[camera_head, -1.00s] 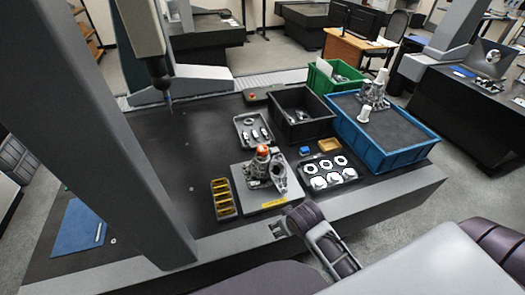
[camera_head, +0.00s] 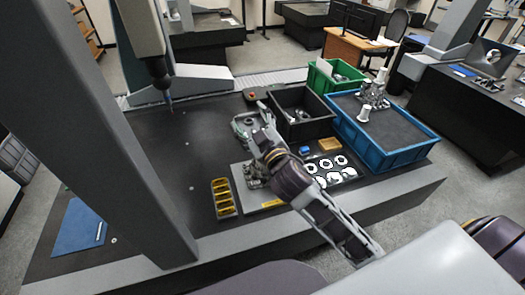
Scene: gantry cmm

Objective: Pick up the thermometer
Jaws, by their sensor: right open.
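I cannot make out a thermometer for certain in the head view. My right gripper (camera_head: 254,120) reaches in from the lower right, over the small grey tray (camera_head: 238,130), with its fingers apart. It looks empty, though its height above the tray is hard to judge. The gripper and wrist hide much of the tray and the small items in it. My left gripper is out of view.
A metal part on a grey plate (camera_head: 240,190) is partly behind my right arm. A yellow-slotted rack (camera_head: 222,197) stands left of it. A black bin (camera_head: 302,126), a green bin (camera_head: 318,82) and a blue bin (camera_head: 395,160) stand behind and right. The table's left half is mostly clear.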

